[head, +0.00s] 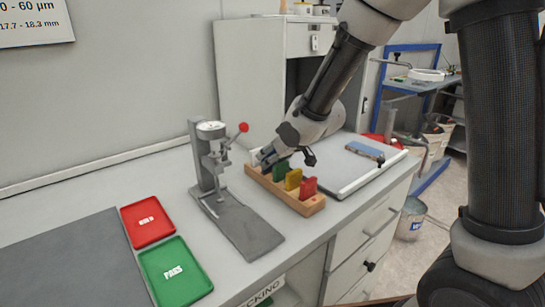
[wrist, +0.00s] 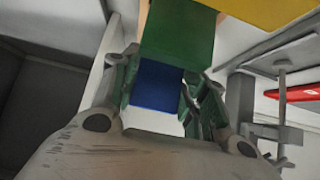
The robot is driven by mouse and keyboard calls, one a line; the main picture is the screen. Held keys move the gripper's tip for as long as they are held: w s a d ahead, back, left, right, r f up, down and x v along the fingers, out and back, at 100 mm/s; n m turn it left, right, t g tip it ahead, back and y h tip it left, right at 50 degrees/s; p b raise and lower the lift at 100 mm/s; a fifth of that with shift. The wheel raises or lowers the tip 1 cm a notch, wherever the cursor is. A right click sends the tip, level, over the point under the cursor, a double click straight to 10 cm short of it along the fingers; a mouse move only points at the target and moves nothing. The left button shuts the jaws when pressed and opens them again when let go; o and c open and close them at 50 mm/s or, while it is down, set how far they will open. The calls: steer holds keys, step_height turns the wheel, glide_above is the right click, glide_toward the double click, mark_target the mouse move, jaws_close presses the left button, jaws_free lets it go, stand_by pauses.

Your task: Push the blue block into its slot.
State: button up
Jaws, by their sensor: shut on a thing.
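The blue block (wrist: 160,86) sits between the two fingers of my gripper (wrist: 162,76) in the wrist view. My gripper (head: 264,158) is shut on it at the far left end of the wooden rack (head: 313,207). In the head view my gripper mostly hides the blue block and that end of the rack. A green block (head: 280,172), a yellow block (head: 293,179) and a red block (head: 308,188) stand upright in a row in the rack. The green block (wrist: 178,35) is close beyond the blue one in the wrist view. How deep the blue block sits is hidden.
A gauge stand (head: 208,160) with a red-knobbed lever and grey base is left of the rack. A white board (head: 358,165) with a small blue item (head: 365,151) lies to the right. Red (head: 147,222) and green (head: 175,272) trays are at the front left.

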steer(key=shift+f, duration=1.05)
steer(key=o, duration=1.1)
steer(key=shift+o, duration=0.2)
steer(key=v, duration=1.1)
steer(key=shift+s+r, duration=0.3)
steer(key=shift+r, duration=0.05)
steer(key=shift+d, duration=0.1)
